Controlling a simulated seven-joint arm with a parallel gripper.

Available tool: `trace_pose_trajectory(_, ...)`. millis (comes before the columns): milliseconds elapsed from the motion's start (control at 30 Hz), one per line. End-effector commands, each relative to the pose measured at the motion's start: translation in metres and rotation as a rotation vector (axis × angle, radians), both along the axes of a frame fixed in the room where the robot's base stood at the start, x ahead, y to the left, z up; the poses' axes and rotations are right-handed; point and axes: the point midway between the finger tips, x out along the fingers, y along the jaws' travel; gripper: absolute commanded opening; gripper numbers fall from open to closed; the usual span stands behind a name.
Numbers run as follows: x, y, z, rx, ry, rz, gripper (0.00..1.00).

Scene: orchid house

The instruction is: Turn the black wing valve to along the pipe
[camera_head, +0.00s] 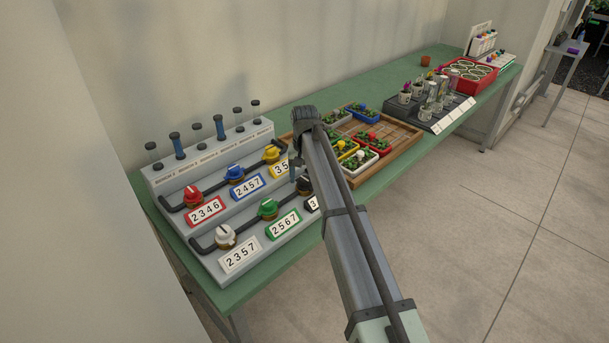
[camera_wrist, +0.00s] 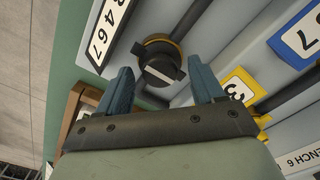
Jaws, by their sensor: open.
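The black wing valve (camera_wrist: 160,62) sits on a brass body in the wrist view, with a pale stripe across its knob. Its wing appears to lie across the dark pipe (camera_wrist: 196,14) rather than along it. In the head view the black valve (camera_head: 305,186) is partly hidden by my arm at the right end of the lower valve row. My gripper (camera_wrist: 164,72) is open, its blue-grey fingers apart, one on each side of the valve in the picture. Nothing is held between the fingers. I cannot tell how far the valve is from the fingertips.
Red (camera_head: 193,195), blue (camera_head: 235,173) and yellow (camera_head: 271,154) valves line the upper step; white (camera_head: 225,236) and green (camera_head: 268,208) valves share the lower step. A wooden tray (camera_head: 396,152) of potted plants stands right of the bench.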

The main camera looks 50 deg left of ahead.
Motion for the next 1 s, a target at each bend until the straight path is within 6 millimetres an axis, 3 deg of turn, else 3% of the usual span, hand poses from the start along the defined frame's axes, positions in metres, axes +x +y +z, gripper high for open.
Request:
trace_pose_trajectory(100,0.0,0.0,0.0002,0.0,0.0,0.0,0.66)
trace_pose_trajectory(667,0.0,0.0,0.0005,0.0,0.0,0.0,0.13)
trace_pose_trajectory(1000,0.0001,0.0001,0.0006,0.0,0.0,0.049,0.11)
